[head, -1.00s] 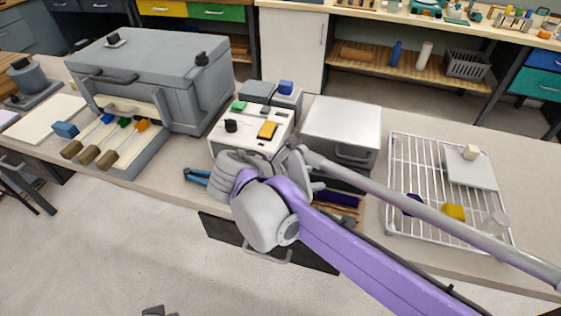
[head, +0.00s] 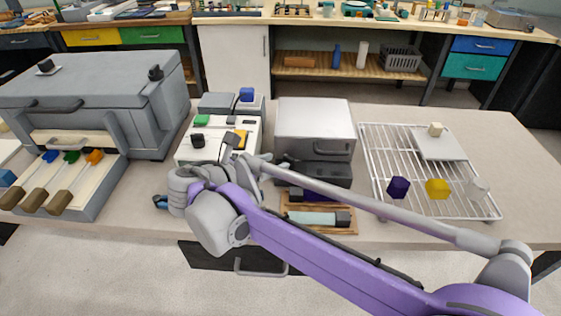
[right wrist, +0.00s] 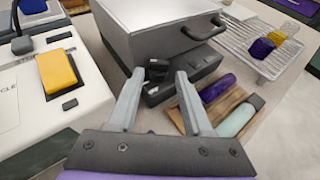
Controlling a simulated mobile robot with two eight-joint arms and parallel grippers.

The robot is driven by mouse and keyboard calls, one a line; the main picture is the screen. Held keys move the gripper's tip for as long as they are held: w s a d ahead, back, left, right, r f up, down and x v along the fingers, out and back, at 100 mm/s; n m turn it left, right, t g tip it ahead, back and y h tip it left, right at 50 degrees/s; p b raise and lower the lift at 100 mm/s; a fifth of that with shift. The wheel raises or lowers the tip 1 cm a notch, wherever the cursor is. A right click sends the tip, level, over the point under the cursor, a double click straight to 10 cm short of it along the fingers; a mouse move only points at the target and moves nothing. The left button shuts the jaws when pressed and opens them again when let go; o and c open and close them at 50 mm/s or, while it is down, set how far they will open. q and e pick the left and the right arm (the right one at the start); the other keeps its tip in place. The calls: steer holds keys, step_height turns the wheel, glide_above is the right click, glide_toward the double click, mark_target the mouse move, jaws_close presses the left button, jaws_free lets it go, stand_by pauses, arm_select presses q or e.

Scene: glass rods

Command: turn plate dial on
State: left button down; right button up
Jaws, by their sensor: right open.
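A black dial (head: 198,141) stands on the white control panel (head: 184,155), left of my right gripper in the head view. It also shows at the left edge of the right wrist view (right wrist: 21,44). I cannot tell for sure that it is the plate dial. My right gripper (right wrist: 160,80) is open, with nothing between its fingers. In the right wrist view its fingers point at the dark base (right wrist: 190,70) below the grey box (right wrist: 150,25). In the head view my right wrist and arm hide part of the panel's front. My left gripper is not in view.
A yellow switch (head: 240,139) and a green button (head: 201,120) are on the panel. A wooden tray (head: 345,231) with tubes lies in front of the box. A wire rack (head: 375,160) is at right, a large grey chest (head: 90,95) at left.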

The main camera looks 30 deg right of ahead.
mark_target(287, 158)
steer(key=x, duration=0.4)
steer(key=shift+b, duration=0.3)
jaws_close()
